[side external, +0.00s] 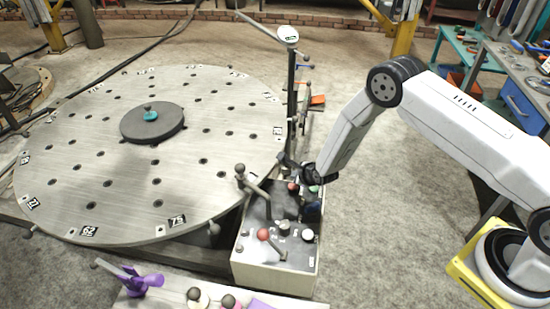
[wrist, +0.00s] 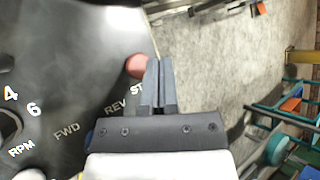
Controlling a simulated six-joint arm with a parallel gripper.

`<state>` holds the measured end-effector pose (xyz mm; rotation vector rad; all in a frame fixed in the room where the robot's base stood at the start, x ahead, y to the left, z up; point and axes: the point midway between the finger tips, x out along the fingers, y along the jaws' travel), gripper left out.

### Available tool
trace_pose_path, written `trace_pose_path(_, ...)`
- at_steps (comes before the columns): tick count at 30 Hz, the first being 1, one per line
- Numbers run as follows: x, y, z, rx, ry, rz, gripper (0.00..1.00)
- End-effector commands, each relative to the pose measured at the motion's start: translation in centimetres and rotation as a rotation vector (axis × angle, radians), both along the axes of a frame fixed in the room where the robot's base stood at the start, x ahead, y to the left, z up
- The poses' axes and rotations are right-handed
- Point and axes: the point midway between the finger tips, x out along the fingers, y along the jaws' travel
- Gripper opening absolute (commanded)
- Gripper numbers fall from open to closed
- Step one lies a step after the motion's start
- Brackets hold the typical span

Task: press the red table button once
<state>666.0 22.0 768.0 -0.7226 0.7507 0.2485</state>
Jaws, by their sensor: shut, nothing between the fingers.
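The red button (wrist: 137,65) is a small round cap on a dark control panel (wrist: 85,50), beside a partly covered label starting "ST". In the wrist view it lies just left of my gripper's fingertips (wrist: 160,62), which partly overlap its edge. The fingers are shut together and empty. In the side view my gripper (side external: 308,173) is low over the back of the control box (side external: 275,276). A red spot there, the button (side external: 293,186), shows just below it. I cannot tell whether the fingers touch the button.
The box also carries a red-ball lever (side external: 263,235), a white knob (side external: 308,235), a green button (side external: 314,188) and a tall lever (side external: 240,169). A big round numbered table (side external: 70,150) stands left. A dark post (side external: 292,100) rises behind the box.

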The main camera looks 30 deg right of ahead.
Motion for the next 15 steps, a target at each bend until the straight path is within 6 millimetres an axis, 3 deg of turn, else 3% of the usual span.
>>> trace_pose_path(15,0.0,0.0,2.9,0.000,0.000,0.000,0.00)
